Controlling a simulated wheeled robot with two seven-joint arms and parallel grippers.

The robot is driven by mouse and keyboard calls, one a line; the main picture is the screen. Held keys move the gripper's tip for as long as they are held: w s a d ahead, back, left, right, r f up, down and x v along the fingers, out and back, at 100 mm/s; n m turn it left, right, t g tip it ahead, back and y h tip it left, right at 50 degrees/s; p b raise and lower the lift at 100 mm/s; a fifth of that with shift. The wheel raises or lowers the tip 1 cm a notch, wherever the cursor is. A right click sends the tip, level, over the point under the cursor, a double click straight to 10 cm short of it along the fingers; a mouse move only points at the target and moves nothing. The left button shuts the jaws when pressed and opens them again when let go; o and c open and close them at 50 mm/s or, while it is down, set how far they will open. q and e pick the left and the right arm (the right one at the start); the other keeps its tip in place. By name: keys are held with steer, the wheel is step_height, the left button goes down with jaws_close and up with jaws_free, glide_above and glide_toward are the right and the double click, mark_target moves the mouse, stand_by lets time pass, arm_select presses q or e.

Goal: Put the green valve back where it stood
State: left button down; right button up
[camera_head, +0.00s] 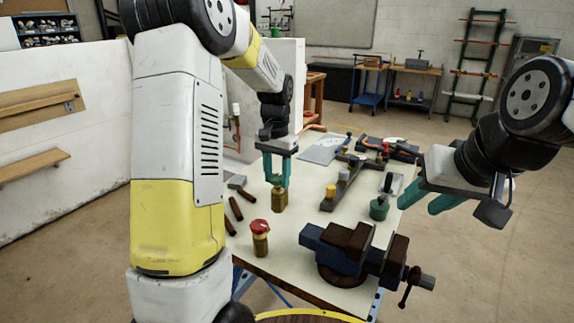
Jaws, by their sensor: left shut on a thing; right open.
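My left gripper (278,184) points down over the left part of the table and is shut on a brass-bodied valve (280,200). The valve is upright; its top is between the teal fingers, so its cap colour is hard to tell. I cannot tell whether its base touches the table. A similar brass valve with a red cap (260,229) stands nearer, slightly left. My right gripper (420,199) is open and empty, off the table's right edge.
A blue and brown vise (350,250) fills the near right of the table (300,215). Dark brown pipe pieces (235,208) lie at the left edge. A grey bar with a yellow-topped piece (330,191) lies mid-table. A green container (379,209) stands at the right.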

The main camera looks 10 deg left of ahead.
mark_target(277, 186)
arm_select(q)
steer(key=shift+f, duration=3.1)
